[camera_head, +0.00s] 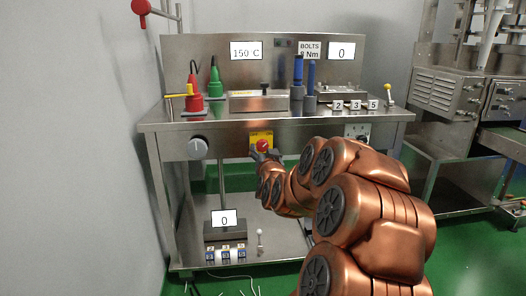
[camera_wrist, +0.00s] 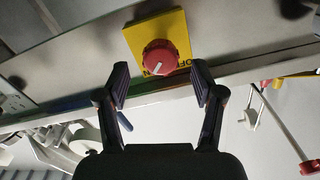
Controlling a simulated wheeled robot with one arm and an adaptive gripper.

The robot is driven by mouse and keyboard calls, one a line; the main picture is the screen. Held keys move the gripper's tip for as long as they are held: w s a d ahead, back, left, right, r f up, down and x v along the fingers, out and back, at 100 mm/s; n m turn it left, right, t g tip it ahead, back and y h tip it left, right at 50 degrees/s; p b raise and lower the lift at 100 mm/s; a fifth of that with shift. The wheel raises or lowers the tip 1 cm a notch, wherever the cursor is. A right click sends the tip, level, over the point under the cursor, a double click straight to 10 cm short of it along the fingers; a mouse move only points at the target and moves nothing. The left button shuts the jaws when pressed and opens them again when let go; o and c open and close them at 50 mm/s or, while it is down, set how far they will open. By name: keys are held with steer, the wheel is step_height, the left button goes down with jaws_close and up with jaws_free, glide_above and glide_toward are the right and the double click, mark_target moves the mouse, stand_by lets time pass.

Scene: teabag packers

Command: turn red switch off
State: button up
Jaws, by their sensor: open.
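The red switch (camera_head: 263,145) is a round red knob on a yellow plate (camera_head: 268,134) on the front panel of the steel bench. In the wrist view the red switch (camera_wrist: 160,58) shows close, with a white pointer line on its face. The yellow plate (camera_wrist: 133,35) carries black lettering, partly hidden by the knob. My gripper (camera_wrist: 160,88) is open, its two dark fingers apart below the knob in that view, with nothing between them. In the head view my gripper (camera_head: 264,156) is at the switch, largely hidden by my copper arm. I cannot tell whether a finger touches the knob.
The steel bench (camera_head: 230,121) bears red and green holders (camera_head: 215,88), blue-handled tools (camera_head: 311,75) and numbered blocks (camera_head: 355,105). A grey dial (camera_head: 198,147) sits left of the switch, a socket panel (camera_head: 357,131) right of it. A lower shelf holds a display (camera_head: 224,219).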

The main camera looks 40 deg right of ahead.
mark_target(263, 147)
steer(key=shift+b+x, duration=0.5)
steer(key=shift+x, duration=1.35)
steer(key=c, duration=1.1)
steer(key=shift+c, duration=0.2)
